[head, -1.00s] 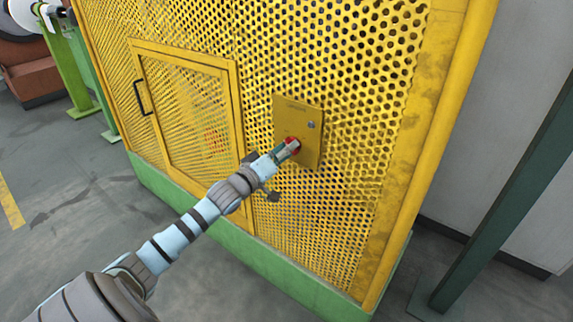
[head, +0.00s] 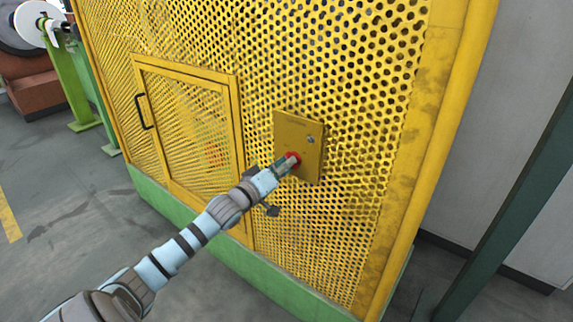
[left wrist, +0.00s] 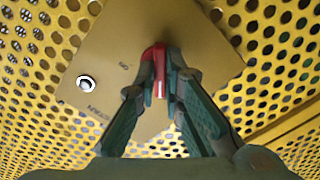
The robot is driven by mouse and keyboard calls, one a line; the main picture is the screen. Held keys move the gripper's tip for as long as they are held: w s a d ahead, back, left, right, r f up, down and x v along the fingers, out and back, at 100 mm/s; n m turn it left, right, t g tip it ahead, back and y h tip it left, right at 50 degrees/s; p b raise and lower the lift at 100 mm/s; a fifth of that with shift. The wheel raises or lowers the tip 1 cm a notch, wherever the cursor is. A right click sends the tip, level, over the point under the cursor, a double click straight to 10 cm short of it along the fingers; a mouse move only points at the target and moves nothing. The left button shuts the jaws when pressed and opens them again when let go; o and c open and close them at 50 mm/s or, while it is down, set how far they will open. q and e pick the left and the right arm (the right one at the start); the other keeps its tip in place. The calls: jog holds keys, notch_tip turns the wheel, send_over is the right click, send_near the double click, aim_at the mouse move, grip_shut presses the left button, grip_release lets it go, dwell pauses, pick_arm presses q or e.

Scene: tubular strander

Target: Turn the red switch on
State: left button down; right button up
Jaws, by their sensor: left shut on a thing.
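The red switch (head: 292,158) sits on the lower part of a yellow switch plate (head: 297,133) on the perforated yellow guard. In the left wrist view the red switch (left wrist: 160,84) stands between my two green fingers, with a pale line on its front. My left gripper (head: 287,165) reaches it from the lower left and is shut on it; the left gripper (left wrist: 160,88) also fills the middle of the left wrist view. The fingers hide the sides of the switch. My right gripper is not in view.
A round silver lock (left wrist: 85,82) is on the same plate. A framed mesh door (head: 185,140) with a black handle (head: 143,111) is to the left. A dark green post (head: 500,210) stands at the right. Grey floor (head: 60,250) is clear at the left.

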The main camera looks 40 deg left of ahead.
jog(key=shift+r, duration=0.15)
pick_arm(q)
jog(key=m+b, duration=0.1)
jog(key=m, duration=1.6)
jog(key=shift+f, duration=0.1)
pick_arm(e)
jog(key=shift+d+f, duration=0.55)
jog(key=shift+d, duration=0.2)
pick_arm(q)
jog(key=shift+m, duration=0.3)
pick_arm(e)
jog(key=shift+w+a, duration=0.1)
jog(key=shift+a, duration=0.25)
pick_arm(q)
jog(key=c, duration=1.7)
grip_release()
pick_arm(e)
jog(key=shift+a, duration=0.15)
